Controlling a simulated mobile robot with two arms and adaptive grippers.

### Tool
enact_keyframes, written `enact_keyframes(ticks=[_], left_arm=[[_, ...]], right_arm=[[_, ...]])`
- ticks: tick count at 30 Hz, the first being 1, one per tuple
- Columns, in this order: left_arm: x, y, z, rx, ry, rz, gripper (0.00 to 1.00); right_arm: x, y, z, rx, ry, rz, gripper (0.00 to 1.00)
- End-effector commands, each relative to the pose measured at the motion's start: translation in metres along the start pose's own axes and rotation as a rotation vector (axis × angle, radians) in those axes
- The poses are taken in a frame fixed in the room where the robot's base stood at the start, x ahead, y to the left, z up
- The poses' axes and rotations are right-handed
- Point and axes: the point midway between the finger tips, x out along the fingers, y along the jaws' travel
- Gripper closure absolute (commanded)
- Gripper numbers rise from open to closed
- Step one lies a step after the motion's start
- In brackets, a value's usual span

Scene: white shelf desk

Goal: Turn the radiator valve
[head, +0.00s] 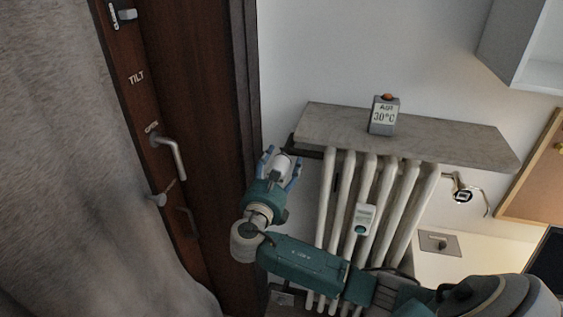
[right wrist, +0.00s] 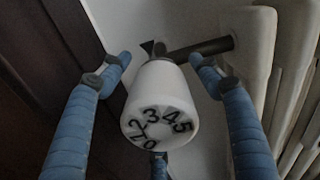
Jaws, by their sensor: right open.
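The radiator valve (right wrist: 158,98) is a white knob with black numbers on its face, in the middle of the right wrist view. A dark pipe (right wrist: 203,48) runs from behind it toward the radiator. In the head view the valve (head: 284,163) shows at the radiator's upper left, partly hidden by my gripper. My right gripper (head: 279,165) is open, with its blue fingers around the valve. In the wrist view, gaps show between the knob and the left and right fingers; a third finger sits below the knob, and contact there is unclear. My left gripper is not in view.
The white radiator (head: 372,190) stands right of the gripper under a grey stone shelf (head: 440,137). A dark wooden frame with a handle (head: 171,152) and a grey curtain (head: 70,200) are at the left.

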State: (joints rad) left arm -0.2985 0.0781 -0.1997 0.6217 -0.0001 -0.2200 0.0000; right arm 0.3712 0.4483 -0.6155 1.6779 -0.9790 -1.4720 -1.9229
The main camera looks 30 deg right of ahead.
Motion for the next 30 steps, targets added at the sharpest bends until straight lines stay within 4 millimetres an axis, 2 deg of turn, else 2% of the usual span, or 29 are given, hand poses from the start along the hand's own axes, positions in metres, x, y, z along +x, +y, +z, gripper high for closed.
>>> enact_keyframes(ticks=[11,15,18,30], left_arm=[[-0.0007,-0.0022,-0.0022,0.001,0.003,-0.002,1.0],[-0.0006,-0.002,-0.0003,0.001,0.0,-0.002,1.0],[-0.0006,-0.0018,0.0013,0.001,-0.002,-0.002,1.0],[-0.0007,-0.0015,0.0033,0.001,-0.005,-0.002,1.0]], right_arm=[[0.006,-0.0001,0.0,0.002,0.0,0.0,0.39],[0.0058,-0.0001,-0.0001,0.002,0.001,0.0,0.67],[0.0057,-0.0002,-0.0004,0.001,0.001,0.0,0.83],[0.0054,-0.0002,-0.0016,0.006,0.003,0.0,0.83]])
